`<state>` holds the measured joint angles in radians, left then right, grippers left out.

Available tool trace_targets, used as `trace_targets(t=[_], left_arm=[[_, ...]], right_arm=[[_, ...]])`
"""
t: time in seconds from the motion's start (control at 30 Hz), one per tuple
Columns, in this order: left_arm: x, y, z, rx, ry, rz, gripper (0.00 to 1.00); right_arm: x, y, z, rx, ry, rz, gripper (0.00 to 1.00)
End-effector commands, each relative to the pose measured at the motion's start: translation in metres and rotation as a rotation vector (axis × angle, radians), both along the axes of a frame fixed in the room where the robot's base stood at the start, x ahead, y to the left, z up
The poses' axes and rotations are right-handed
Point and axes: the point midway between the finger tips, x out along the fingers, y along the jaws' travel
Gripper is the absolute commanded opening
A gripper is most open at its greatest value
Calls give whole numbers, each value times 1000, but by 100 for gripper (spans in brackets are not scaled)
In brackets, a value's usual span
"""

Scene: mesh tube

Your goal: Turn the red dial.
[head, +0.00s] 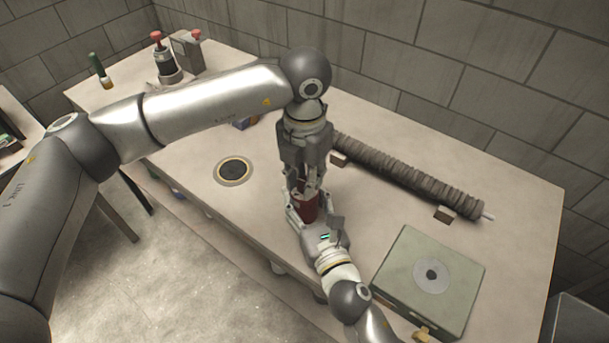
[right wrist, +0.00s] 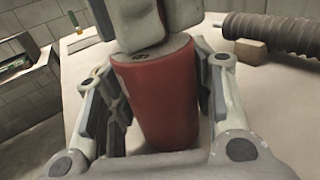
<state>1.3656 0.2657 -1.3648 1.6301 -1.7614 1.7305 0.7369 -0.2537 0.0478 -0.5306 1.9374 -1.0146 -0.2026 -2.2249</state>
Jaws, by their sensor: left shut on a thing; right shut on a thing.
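A red tapered cylinder (head: 308,207) with a grey top, the likely red dial, is between my two grippers near the table's front edge. In the right wrist view the red cylinder (right wrist: 160,100) stands nearly upright between the fingers of my right gripper (right wrist: 158,105), which is shut on it from the front. My left gripper (head: 305,187) comes down from above. Its grey finger pads (right wrist: 160,20) are close together at the cylinder's top and hide part of it. Its exact contact there is hidden.
A ribbed dark tube (head: 410,175) lies on small blocks along the table's back. A green-grey box (head: 427,283) with a round disc is at right. A round dark inset (head: 233,170) is at left. Red-knobbed devices (head: 165,65) stand far left.

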Motion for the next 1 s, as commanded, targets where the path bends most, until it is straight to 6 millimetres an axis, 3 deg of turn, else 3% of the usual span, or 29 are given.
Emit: trace_targets(t=[0.47,1.0], left_arm=[[1,0,0,1,-2,-88,0],[1,0,1,2,-3,-554,0]], right_arm=[[0,0,0,0,1,-1,22],[0,0,0,0,1,-1,22]])
